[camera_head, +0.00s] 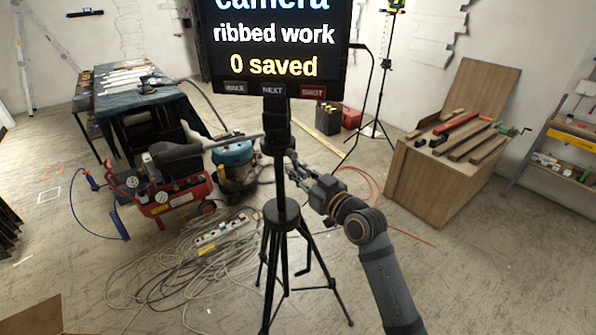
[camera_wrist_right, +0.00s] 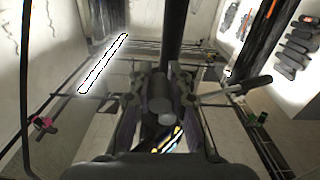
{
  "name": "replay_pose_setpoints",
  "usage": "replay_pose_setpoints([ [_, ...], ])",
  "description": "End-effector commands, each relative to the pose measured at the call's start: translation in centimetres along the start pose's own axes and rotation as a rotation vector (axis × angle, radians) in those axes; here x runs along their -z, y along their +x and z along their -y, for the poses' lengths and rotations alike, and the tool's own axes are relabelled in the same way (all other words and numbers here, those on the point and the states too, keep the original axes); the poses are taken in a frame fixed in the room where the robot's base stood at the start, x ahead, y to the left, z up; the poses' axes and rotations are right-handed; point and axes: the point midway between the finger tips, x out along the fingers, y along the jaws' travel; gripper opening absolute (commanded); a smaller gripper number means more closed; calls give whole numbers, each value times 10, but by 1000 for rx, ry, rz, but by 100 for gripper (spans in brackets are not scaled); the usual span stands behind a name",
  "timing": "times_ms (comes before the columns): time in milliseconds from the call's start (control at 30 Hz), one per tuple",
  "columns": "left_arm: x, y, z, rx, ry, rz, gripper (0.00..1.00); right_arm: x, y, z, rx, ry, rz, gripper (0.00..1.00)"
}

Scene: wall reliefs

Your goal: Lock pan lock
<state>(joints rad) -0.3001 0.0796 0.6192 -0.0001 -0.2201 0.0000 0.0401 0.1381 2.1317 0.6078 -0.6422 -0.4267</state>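A black tripod (camera_head: 283,216) stands upright on the floor, carrying a dark screen (camera_head: 272,62) that reads "ribbed work" and "0 saved". A dark bar (camera_head: 235,141) sticks out to the left from the tripod head (camera_head: 276,135). My right gripper (camera_head: 294,160) reaches in from the right, its tips beside the column just below the head. In the wrist view a dark round knob-like part (camera_wrist_right: 160,92) shows between the gripper's finger linkages; the fingertips are hard to make out, so I cannot tell whether they touch or grip it. My left gripper is not in view.
A red compressor (camera_head: 162,197) and a teal vacuum (camera_head: 236,165) stand at left behind the tripod. Cables and a power strip (camera_head: 220,232) lie on the floor. A wooden box (camera_head: 440,180) with clamps stands at right. A light stand (camera_head: 375,100) is behind.

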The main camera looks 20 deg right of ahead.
Motion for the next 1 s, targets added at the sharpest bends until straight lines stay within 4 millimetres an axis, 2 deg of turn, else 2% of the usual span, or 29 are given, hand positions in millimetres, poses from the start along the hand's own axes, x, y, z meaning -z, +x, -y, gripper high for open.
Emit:
replay_pose_setpoints([
  [100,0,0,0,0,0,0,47,0,0,0,0,0,0,0],
  [233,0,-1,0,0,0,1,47,0,0,0,0,9,0,0],
  [400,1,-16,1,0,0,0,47,2,0,12,2,220,2,0],
  [500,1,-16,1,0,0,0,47,0,0,15,1,280,1,0],
  [733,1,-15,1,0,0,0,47,-1,0,15,2,279,0,0],
  [767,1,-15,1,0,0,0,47,-1,0,15,2,279,0,21],
  [800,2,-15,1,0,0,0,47,-1,0,15,2,279,0,27],
  [900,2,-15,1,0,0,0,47,-1,0,15,1,278,0,40],
  [1000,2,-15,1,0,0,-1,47,-1,0,15,1,277,0,41],
])
